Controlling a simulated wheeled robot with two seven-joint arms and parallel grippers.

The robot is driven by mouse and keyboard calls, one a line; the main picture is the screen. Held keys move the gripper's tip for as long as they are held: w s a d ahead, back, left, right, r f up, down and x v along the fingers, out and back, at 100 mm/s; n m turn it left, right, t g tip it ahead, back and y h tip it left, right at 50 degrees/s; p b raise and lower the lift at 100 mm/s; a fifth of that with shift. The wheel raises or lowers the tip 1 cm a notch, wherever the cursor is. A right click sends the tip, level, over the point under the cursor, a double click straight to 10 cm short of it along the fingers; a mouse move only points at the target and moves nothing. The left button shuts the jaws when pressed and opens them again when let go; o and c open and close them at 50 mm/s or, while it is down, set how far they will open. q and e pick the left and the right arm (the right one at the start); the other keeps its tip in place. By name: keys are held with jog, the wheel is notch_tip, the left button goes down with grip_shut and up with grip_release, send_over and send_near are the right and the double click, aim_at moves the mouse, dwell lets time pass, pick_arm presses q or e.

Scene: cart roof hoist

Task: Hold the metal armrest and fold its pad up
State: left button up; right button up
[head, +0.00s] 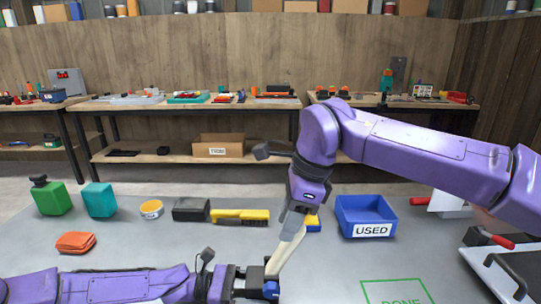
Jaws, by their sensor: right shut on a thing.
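A narrow pale bar, which looks like the armrest (285,251), slants between my two grippers above the grey table. Its pad and metal part are hard to tell apart at this size. My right gripper (298,212) points down and is shut on the upper end of the armrest. My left gripper (268,277) is low in the picture, at the bar's lower end. Its dark fingers partly hide that end, so I cannot tell whether they are closed on it.
A tray with a red handle (497,239) is at right. A green DONE outline (398,283) is empty.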

jog(key=shift+a+r, duration=0.1)
jog(key=shift+a, duration=0.1)
jog(key=shift+a+r, duration=0.25)
jog(key=shift+a, duration=0.45)
grip_shut()
jog(key=shift+a, duration=0.1)
jog(key=shift+a+r, duration=0.15)
jog(key=shift+a, duration=0.65)
jog(key=shift+a, duration=0.2)
jog(key=shift+a+r, duration=0.2)
jog(key=shift+a, duration=0.5)
